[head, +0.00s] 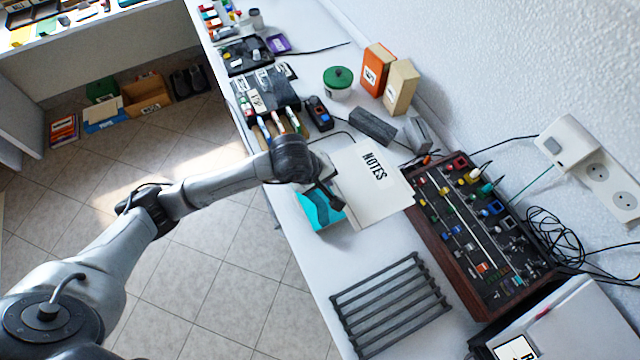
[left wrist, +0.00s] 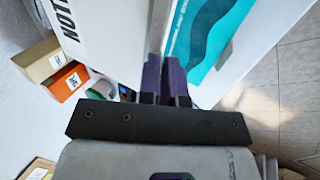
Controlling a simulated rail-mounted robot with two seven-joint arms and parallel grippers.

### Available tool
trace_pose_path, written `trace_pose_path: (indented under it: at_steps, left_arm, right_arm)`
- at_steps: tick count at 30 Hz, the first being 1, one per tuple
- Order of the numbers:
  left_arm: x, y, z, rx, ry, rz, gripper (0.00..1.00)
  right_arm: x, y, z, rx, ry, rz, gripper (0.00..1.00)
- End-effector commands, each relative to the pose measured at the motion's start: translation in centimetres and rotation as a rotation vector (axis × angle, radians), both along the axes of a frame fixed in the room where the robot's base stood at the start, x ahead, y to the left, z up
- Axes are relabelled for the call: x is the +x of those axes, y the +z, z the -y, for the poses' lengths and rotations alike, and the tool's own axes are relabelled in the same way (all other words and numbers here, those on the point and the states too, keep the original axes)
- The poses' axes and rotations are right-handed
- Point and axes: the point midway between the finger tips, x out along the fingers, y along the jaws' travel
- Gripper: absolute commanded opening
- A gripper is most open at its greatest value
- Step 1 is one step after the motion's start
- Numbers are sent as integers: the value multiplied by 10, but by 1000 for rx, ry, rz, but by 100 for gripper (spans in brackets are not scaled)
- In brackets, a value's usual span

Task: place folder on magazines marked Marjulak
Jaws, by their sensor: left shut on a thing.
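A cream folder marked NOTES (head: 372,185) is tilted over the white worktop. My left gripper (head: 335,193) is shut on its near-left edge; in the left wrist view the fingers (left wrist: 167,82) are closed together and the folder (left wrist: 105,30) extends to their left. A teal and white wavy-patterned item (head: 320,208) lies beside and partly under the folder; it also shows in the left wrist view (left wrist: 205,40). I cannot read the name Marjulak anywhere. My right gripper is not in view.
A dark wire rack (head: 390,305) lies in front, and a control panel with knobs (head: 480,235) stands right. A white labelled object (head: 570,315) is at the lower right. Orange (head: 377,70) and tan (head: 401,87) boxes and a green-lidded jar (head: 339,82) stand behind.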

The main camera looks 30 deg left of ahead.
Motion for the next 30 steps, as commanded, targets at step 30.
trace_pose_path:
  at_steps: [30]
  left_arm:
    - [-4,-81,-113,-3,0,1,0]
  right_arm:
    - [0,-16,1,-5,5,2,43]
